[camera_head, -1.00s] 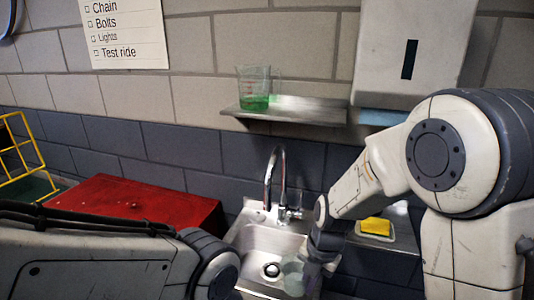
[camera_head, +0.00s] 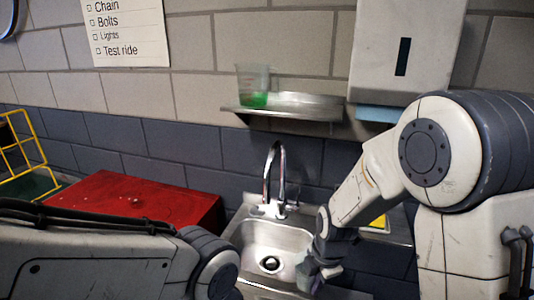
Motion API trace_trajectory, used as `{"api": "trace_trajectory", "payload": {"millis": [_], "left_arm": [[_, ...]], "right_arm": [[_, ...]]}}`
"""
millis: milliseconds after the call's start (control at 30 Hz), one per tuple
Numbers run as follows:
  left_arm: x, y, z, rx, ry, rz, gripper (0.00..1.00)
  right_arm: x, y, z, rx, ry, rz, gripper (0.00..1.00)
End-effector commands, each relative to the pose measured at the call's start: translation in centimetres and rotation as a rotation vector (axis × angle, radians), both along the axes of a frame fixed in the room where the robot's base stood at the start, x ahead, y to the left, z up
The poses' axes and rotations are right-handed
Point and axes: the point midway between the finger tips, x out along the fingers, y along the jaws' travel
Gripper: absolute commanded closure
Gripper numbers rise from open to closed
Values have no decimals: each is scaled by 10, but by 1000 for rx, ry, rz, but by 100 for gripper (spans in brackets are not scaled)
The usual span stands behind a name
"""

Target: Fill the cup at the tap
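The chrome tap (camera_head: 268,180) has a tall curved neck and stands at the back of the steel sink (camera_head: 244,240). No water shows under its spout. My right gripper (camera_head: 313,277) points down at the right rim of the sink, to the right of and below the spout. Its fingers are small and partly hidden by my wrist, so I cannot tell if they are shut on anything. I cannot make out a separate cup there. My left arm crosses the lower left; its gripper is not in view.
A clear measuring beaker with green liquid (camera_head: 253,99) stands on a wall shelf (camera_head: 310,103). A white dispenser (camera_head: 405,45) hangs to its right. A red box (camera_head: 130,205) stands left of the sink. A yellow sponge (camera_head: 379,221) lies behind my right arm.

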Motion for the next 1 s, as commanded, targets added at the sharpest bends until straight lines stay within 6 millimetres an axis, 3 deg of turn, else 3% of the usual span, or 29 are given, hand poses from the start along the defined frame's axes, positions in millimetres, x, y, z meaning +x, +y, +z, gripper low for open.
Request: {"api": "trace_trajectory", "payload": {"millis": [1000], "left_arm": [[0,0,0,0,0,0,100]], "right_arm": [[17,-62,-52,-2,1,-1692,100]]}}
